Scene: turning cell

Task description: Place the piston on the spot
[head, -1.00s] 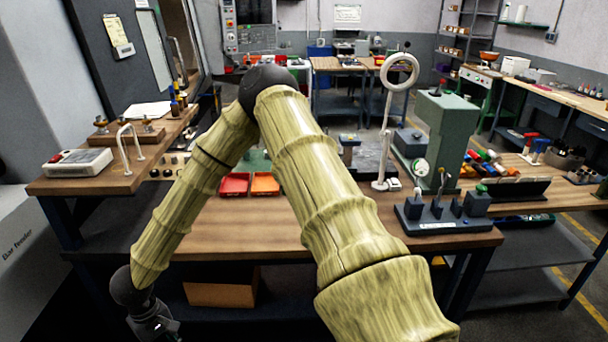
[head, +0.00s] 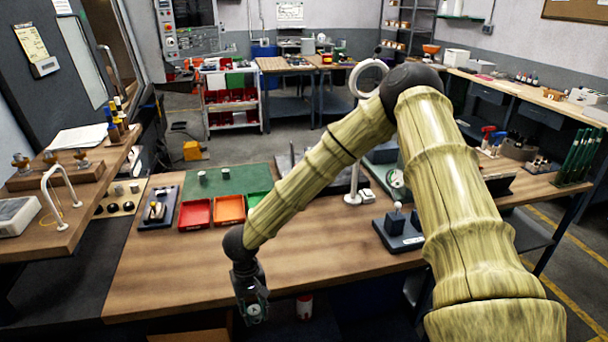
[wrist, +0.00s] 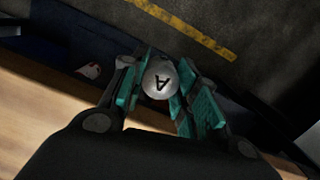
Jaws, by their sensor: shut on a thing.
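The piston (wrist: 160,80) is a silver round piece with a dark letter A on its top face. My gripper (wrist: 157,86) is shut on it in the wrist view, with the teal finger pads on either side. In the head view my gripper (head: 253,310) hangs at the front edge of the wooden table, low in the picture. The piston is too small and dark to make out clearly there. I cannot tell which place is the spot.
On the table (head: 170,275) stand red (head: 195,213) and orange (head: 229,209) trays, and a green mat (head: 225,181) with small cylinders. A white ring stand (head: 354,180) and a dark fixture (head: 400,232) are to the right. The table's front left is clear.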

